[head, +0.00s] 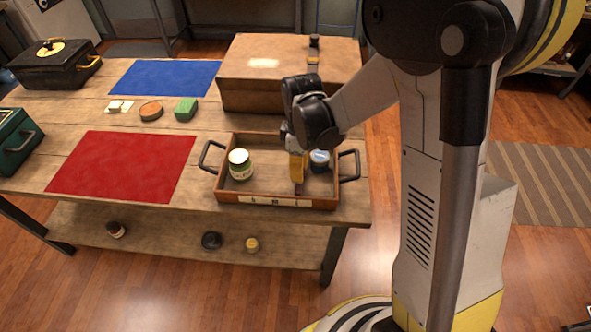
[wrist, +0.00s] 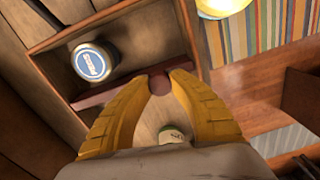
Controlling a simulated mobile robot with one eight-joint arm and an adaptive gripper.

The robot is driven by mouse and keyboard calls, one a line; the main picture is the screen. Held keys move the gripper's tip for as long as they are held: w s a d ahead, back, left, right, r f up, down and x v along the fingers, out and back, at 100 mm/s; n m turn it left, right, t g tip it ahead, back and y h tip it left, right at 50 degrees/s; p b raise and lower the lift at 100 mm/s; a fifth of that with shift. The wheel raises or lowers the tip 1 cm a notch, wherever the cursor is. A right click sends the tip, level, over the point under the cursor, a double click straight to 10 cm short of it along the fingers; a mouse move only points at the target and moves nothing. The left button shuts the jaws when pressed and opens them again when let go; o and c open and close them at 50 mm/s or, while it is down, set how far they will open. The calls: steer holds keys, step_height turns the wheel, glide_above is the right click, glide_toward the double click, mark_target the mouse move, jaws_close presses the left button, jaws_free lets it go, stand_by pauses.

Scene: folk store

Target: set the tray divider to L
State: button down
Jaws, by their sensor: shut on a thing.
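The wooden tray (head: 226,195) with dark side handles sits at the table's front right, with a pale label strip (head: 275,201) on its front; its marks are too small to read. My gripper (head: 298,178) reaches down into the tray, right of its middle. In the wrist view my gripper (wrist: 168,76) is shut on the round knob of the dark red-brown divider (wrist: 115,92). A green jar with a pale lid (head: 240,165) stands left of the divider. A dark jar with a blue-and-white lid (head: 320,157) stands to its right, partly hidden by my gripper in the head view.
A large wooden box (head: 255,95) stands close behind the tray. A red mat (head: 120,165) and a blue mat (head: 165,78) lie to the left, with small items including a green block (head: 186,109) between them. The lower shelf holds a few small items.

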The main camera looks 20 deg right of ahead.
steer(key=c, duration=1.1)
jaws_free()
steer(key=shift+d, duration=0.2)
step_height(320, 180, up, 12)
steer(key=shift+w, duration=0.15)
steer(key=s+d+r+m+t, duration=0.2)
steer(key=s+r+m+t, duration=0.1)
steer(key=s+m, duration=0.3)
steer(key=s+d+r+m+t, duration=0.1)
steer(key=s+r+m+t, duration=0.2)
steer(key=s+m, duration=0.3)
steer(key=shift+s+d+r+t, duration=0.15)
steer(key=shift+s+d+t, duration=0.2)
steer(key=shift+s+t, duration=0.65)
